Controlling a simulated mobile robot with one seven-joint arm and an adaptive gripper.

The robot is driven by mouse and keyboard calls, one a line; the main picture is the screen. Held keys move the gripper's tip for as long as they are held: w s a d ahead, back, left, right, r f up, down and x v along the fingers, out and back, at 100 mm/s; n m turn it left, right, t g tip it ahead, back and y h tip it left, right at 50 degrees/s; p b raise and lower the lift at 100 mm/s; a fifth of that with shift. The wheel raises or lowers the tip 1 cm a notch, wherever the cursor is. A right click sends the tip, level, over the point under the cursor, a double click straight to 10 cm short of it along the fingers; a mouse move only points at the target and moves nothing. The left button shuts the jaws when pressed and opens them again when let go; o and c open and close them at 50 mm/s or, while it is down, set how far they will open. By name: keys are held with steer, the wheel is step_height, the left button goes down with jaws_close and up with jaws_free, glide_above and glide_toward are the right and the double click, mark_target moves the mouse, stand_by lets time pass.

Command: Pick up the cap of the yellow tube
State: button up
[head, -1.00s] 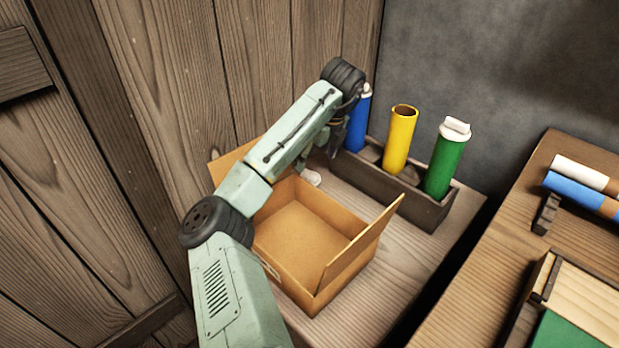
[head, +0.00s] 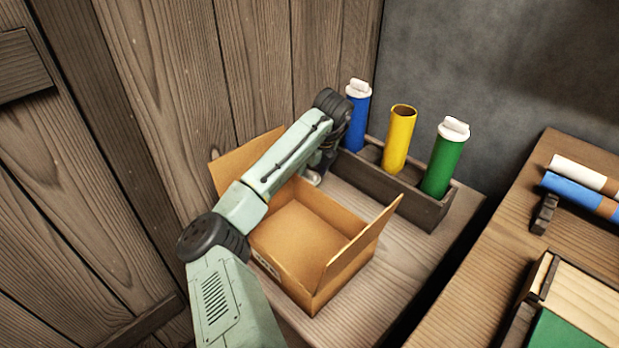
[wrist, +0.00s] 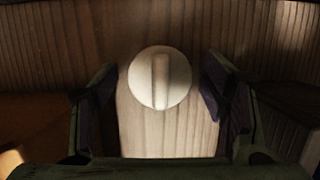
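The yellow tube (head: 400,138) stands upright in the dark wooden rack, and its top is open with no cap on it. A round white cap with a raised ridge (wrist: 160,78) lies on the wooden surface, ridge upward. In the head view the cap (head: 313,177) is mostly hidden beside the cardboard box. My gripper (head: 322,164) is low over it, partly hidden by my own wrist. In the wrist view my gripper (wrist: 160,108) is open, with one finger on each side of the cap and a gap on both sides.
A blue tube (head: 357,118) and a green tube (head: 443,164), both white-capped, stand in the rack (head: 425,206). An open cardboard box (head: 345,258) sits in front of my gripper, its flaps raised. A wooden wall rises behind. Rolled tubes (head: 585,192) lie on the right-hand table.

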mark_target(309, 172)
steer(key=c, duration=0.6)
step_height(309, 172, up, 9)
steer(key=shift+r, duration=0.55)
steer(key=shift+d, duration=0.15)
